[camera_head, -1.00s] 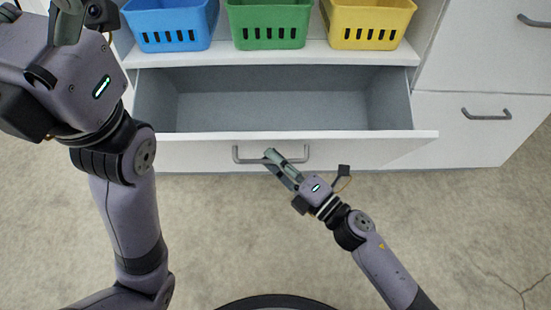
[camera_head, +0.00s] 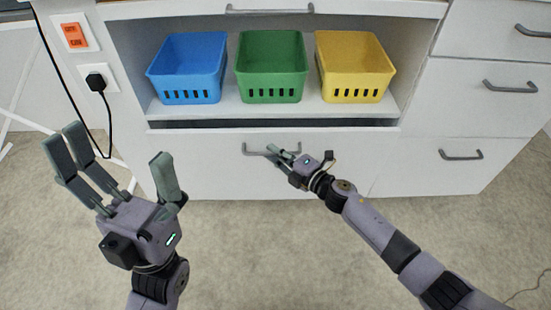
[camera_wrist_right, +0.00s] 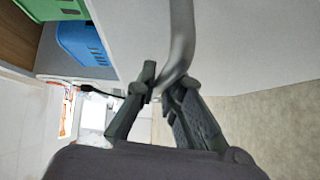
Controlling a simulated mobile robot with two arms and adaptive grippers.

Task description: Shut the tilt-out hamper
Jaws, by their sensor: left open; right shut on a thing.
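The tilt-out hamper (camera_head: 230,174) is a white front low in the cabinet, with a narrow dark gap along its top edge. Its grey bar handle (camera_head: 330,153) is near the top of the front. My right gripper (camera_head: 277,153) is shut on the left part of this handle. The right wrist view shows the grey handle (camera_wrist_right: 181,40) between the fingers of my right gripper (camera_wrist_right: 165,95). My left gripper (camera_head: 120,165) is open and empty, left of and in front of the hamper, with its fingers spread.
A blue basket (camera_head: 188,68), a green basket (camera_head: 271,66) and a yellow basket (camera_head: 353,66) stand on the shelf above the hamper. White drawers (camera_head: 470,95) are at the right. An orange outlet (camera_head: 74,35) and a plug with a cord are at the left. The floor in front is clear.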

